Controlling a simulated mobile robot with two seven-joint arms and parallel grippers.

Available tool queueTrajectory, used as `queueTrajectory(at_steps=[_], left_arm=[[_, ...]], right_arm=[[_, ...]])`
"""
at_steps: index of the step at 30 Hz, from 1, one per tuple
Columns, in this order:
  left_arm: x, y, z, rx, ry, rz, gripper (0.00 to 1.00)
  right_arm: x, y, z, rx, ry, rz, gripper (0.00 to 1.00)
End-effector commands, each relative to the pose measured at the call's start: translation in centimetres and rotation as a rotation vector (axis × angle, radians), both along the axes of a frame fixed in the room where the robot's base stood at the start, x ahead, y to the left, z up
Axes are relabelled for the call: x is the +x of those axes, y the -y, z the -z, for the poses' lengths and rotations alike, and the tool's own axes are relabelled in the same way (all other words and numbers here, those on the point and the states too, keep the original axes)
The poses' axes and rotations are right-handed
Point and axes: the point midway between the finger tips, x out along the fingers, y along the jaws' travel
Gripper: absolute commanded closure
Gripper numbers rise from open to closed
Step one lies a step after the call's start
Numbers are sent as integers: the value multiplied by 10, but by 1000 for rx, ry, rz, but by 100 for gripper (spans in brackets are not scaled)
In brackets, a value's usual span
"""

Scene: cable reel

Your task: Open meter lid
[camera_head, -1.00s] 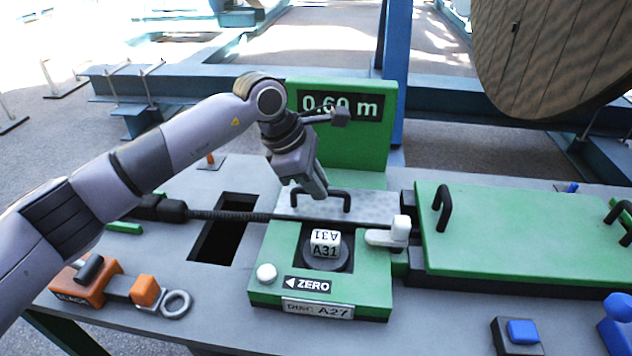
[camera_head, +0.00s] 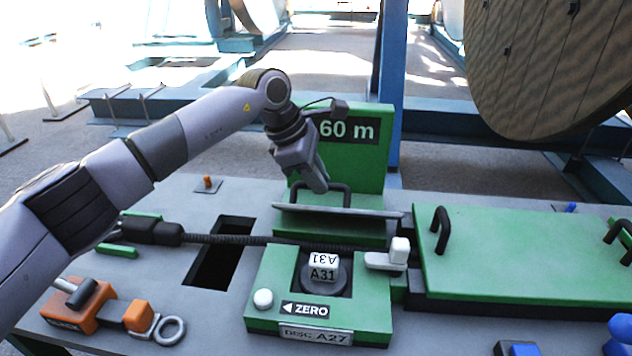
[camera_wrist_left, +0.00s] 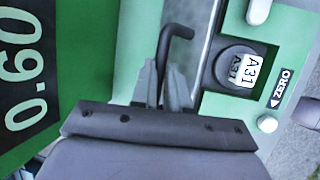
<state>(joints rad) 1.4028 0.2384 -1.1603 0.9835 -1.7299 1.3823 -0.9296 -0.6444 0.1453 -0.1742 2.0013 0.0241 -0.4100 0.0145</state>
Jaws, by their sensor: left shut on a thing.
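The green meter (camera_head: 262,318) stands on the grey bench, with a white-labelled A31 disc (camera_head: 322,272) in its open well. Its grey lid plate (camera_head: 345,211) is raised behind the well and seen nearly edge-on, with a black bar handle on it. In the left wrist view my left gripper's fingers (camera_wrist_left: 166,88) are closed around the black handle (camera_wrist_left: 178,34). The left arm partly covers the 0.60 m display (camera_head: 347,130). My right gripper is not in view.
A white lever (camera_head: 397,254) sits at the meter's right side. A green cover (camera_head: 520,254) with black handles lies to the right. A black cable (camera_head: 225,240) crosses the bench behind the well. An orange clamp tool (camera_head: 85,303) and a ring are at front left, beside a dark slot.

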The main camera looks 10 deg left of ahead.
Motion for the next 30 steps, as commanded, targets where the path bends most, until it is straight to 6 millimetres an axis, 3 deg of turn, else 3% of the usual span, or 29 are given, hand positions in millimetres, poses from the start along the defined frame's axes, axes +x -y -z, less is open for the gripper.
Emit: queueTrajectory(at_steps=[18,19,21,30], left_arm=[[4,-1,4,6,-4,3,100],[4,-1,4,6,-4,3,76],[4,-1,3,6,-4,3,60],[4,-1,-1,2,-2,2,60]], right_arm=[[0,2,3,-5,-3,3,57],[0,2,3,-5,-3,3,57],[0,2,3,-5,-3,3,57],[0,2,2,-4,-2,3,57]])
